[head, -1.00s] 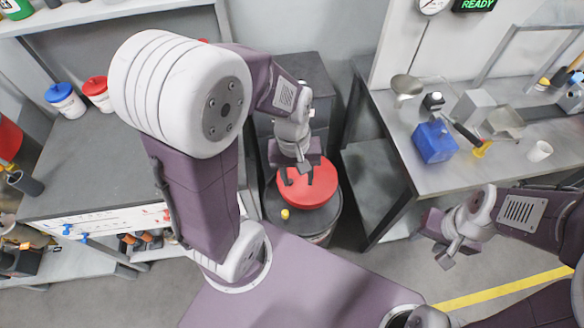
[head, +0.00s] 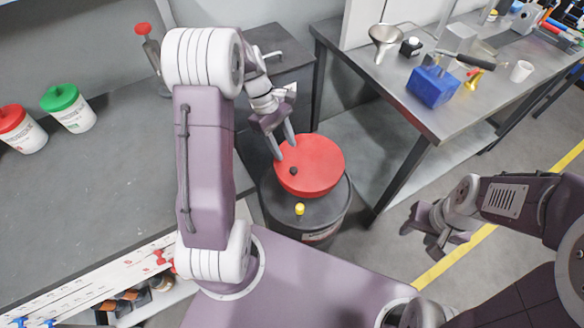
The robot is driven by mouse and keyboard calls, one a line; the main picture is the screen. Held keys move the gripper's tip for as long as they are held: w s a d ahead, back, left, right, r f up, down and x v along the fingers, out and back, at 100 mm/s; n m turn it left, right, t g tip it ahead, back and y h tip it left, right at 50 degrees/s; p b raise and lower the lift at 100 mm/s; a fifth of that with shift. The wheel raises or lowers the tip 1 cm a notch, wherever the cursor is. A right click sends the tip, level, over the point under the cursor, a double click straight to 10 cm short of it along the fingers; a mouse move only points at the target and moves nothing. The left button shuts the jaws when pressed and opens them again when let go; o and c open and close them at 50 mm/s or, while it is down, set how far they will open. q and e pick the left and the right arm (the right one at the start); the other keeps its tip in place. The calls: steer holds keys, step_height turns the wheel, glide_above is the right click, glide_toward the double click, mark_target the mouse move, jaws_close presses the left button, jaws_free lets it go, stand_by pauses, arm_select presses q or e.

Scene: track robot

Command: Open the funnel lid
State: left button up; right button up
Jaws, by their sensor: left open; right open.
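The funnel lid (head: 316,163) is a round red disc on top of a dark drum (head: 336,212). It looks tilted, and a small dark knob (head: 293,171) shows near its left edge. My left gripper (head: 285,150) is open, with its fingers pointing down at the lid's left edge, close to the knob. I cannot tell whether the fingers touch the lid. My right gripper (head: 422,228) is open and empty, off to the right over the floor, well away from the drum. The funnel under the lid is hidden.
A yellow cap (head: 299,209) sits on the drum's front top. A metal bench (head: 420,110) at the right holds a blue block (head: 433,86), a metal funnel (head: 384,40) and a white cup (head: 521,71). A grey counter (head: 95,190) with lidded tubs is at the left.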

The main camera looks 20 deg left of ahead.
mark_target(294, 169)
arm_select(q)
steer(key=b+x, duration=0.2)
steer(key=x, duration=0.6)
steer(key=shift+f, duration=0.25)
jaws_close()
steer(key=shift+r, duration=0.1)
stand_by(0.9)
